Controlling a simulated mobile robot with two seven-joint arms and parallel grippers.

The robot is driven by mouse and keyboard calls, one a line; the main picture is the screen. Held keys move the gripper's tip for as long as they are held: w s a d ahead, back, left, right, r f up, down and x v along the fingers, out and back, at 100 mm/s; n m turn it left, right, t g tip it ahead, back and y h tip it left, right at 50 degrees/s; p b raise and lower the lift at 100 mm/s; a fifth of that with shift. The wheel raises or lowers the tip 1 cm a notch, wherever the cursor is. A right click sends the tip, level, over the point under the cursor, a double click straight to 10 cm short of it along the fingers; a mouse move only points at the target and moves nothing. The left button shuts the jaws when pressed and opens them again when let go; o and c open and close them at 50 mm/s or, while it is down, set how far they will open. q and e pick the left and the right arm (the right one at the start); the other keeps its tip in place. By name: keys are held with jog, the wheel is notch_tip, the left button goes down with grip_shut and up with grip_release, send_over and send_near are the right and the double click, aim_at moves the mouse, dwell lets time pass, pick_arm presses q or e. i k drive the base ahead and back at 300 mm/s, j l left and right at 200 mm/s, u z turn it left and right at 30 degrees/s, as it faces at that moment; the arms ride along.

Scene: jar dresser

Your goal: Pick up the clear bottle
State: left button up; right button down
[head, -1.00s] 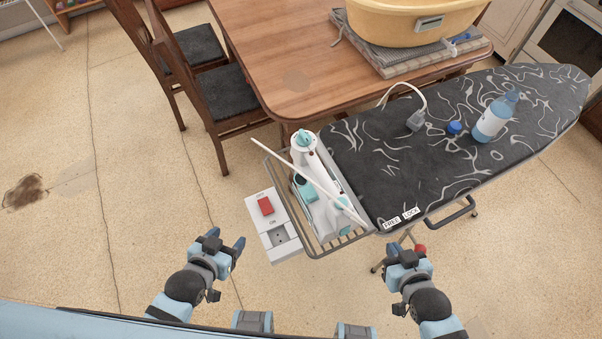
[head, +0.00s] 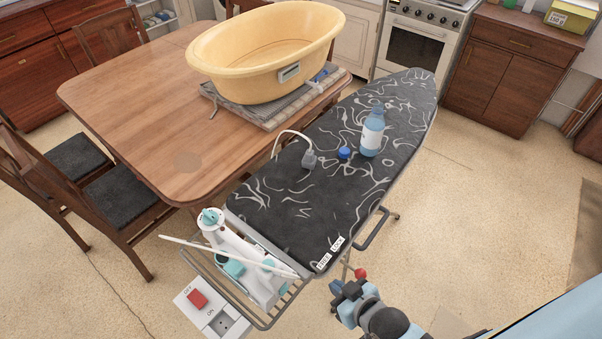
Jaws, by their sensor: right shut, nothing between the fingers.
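The clear bottle (head: 372,134) is bluish and see-through with a pale label. It stands upright on the dark patterned ironing board (head: 291,205), towards the far half. A small blue cap (head: 344,153) lies on the board just left of it. My right gripper (head: 344,294) is at the bottom of the head view, near the board's close end. It is shut and empty, well apart from the bottle. My left gripper is not in view.
A white iron (head: 238,258) rests on the wire rack at the board's near end, by a switch box (head: 206,309). A plug (head: 309,159) with a white cord lies on the board. A wooden table (head: 130,105) holds a yellow tub (head: 265,50). Floor right of the board is clear.

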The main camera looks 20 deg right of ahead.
aim_at(374, 123)
jog(key=k+l, duration=0.1)
jog(key=l, duration=0.25)
jog(key=k+l+u, duration=0.15)
jog(key=l, duration=0.25)
jog(key=k+l, duration=0.1)
jog(key=l, duration=0.25)
jog(key=k+l+u, duration=0.1)
jog(key=l, duration=0.3)
